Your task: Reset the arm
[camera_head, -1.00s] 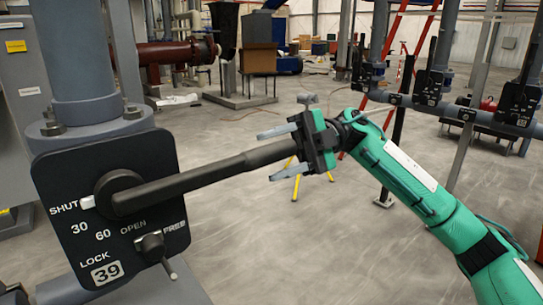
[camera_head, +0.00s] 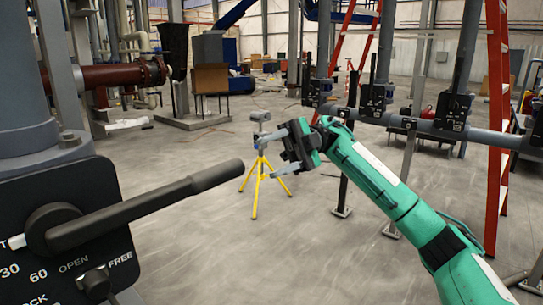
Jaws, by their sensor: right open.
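My right arm is green and comes in from the lower right. Its right gripper (camera_head: 274,150) is open and empty, with its grey fingers pointing left. A black valve lever (camera_head: 146,206) reaches right and up from its round hub on a black dial plate (camera_head: 101,203) at the lower left. The gripper is to the right of the lever's free end, with a visible gap between them. The white pointer at the hub sits at the plate's left, near the partly cut-off top word, above 30. My left gripper is not in view.
A grey vertical pipe (camera_head: 22,80) stands above the dial plate. A yellow tripod (camera_head: 258,183) stands on the floor behind the gripper. A red ladder (camera_head: 497,110) and grey pipework with valves (camera_head: 430,124) are at the right. Open concrete floor lies in the middle.

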